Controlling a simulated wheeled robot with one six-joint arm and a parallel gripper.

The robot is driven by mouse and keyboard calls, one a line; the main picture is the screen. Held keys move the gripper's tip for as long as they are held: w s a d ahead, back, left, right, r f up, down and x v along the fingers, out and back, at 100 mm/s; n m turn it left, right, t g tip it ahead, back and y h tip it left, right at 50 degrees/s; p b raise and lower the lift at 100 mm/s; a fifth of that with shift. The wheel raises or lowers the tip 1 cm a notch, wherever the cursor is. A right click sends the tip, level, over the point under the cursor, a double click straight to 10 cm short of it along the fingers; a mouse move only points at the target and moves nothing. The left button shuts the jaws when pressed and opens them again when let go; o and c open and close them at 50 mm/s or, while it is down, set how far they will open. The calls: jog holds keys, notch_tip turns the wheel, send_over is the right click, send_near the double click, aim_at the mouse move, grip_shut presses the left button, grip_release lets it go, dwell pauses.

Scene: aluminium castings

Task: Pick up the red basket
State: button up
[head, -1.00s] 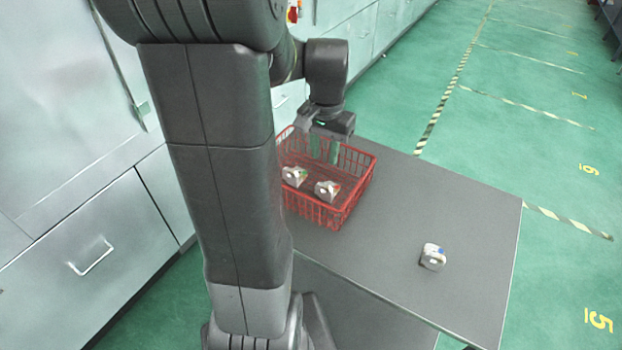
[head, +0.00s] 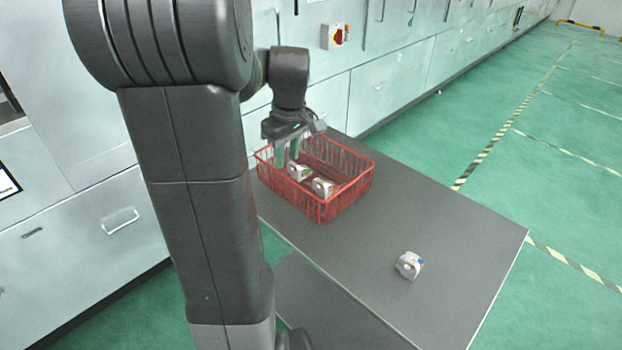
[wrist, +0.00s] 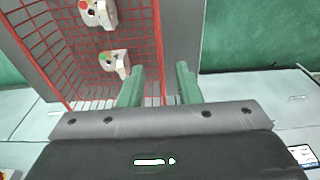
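The red wire basket (head: 345,195) stands upright on the grey table with two silver castings (head: 323,188) (head: 298,171) inside. My gripper (head: 287,158) points down at the basket's left side, its green fingers at rim height. In the wrist view my gripper (wrist: 159,72) is open, with a clear gap between its fingers. The basket (wrist: 157,40) fills the left half there. Its side wall runs toward the gap, one finger on the inner side and one on the outer. I cannot tell whether either finger touches the wire.
The grey table (head: 430,225) has free room right of the basket. Pale cabinets (head: 385,95) stand close behind. Green floor lies open to the right.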

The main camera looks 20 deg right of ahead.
aim_at(285, 176)
jog(key=f, duration=0.3)
jog(key=w+f, duration=0.1)
jog(key=f, duration=0.6)
jog(key=shift+w+a+f, duration=0.2)
jog(key=shift+a+f, duration=0.1)
jog(key=shift+a, duration=0.05)
jog(key=shift+c, duration=0.4)
jog(key=shift+r, duration=0.1)
grip_shut()
